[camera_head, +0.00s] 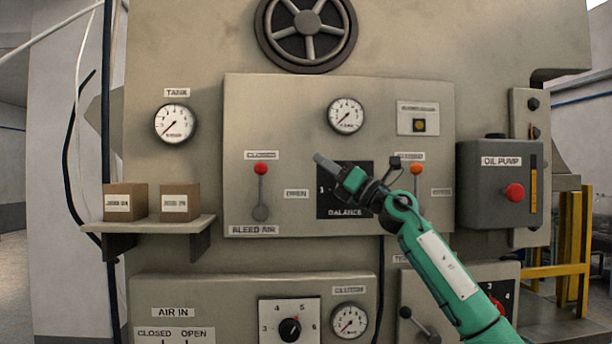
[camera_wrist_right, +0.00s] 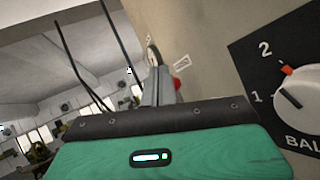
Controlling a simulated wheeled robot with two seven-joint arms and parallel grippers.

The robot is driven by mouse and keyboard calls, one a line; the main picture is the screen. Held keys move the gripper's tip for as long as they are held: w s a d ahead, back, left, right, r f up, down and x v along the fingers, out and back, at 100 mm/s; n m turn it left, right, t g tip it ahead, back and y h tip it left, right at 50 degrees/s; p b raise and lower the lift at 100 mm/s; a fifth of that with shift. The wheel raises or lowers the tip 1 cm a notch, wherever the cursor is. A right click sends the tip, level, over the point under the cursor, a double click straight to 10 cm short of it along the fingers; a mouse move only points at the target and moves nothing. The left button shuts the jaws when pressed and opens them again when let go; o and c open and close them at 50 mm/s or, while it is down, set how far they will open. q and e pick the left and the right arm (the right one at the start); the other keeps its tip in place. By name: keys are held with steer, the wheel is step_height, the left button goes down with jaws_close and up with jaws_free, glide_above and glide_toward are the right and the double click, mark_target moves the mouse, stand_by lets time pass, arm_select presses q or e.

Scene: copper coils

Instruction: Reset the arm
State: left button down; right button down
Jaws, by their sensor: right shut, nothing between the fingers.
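My right arm, green with a dark grey gripper, comes in from the lower right of the head view. Its gripper (camera_head: 322,162) is shut and empty, in front of the central panel and beside the upper left of the balance dial plate (camera_head: 330,205). In the right wrist view the shut fingers (camera_wrist_right: 158,75) show at the middle. The white balance knob (camera_wrist_right: 295,97) is at the right of that view, apart from the fingers, with its red mark near 2. In the head view the arm and gripper hide most of this dial. My left gripper is not in view.
The bleed air lever (camera_head: 261,190) has its red knob up at CLOSED. An orange-knobbed lever (camera_head: 417,170) stands close behind my right arm. A shelf (camera_head: 150,225) with two small boxes juts out at left. The oil pump box (camera_head: 485,205) with a red button juts out at right.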

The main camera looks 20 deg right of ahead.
steer(key=shift+s+d+r, duration=0.2)
steer(key=shift+s+d, duration=0.3)
steer(key=shift+s, duration=0.25)
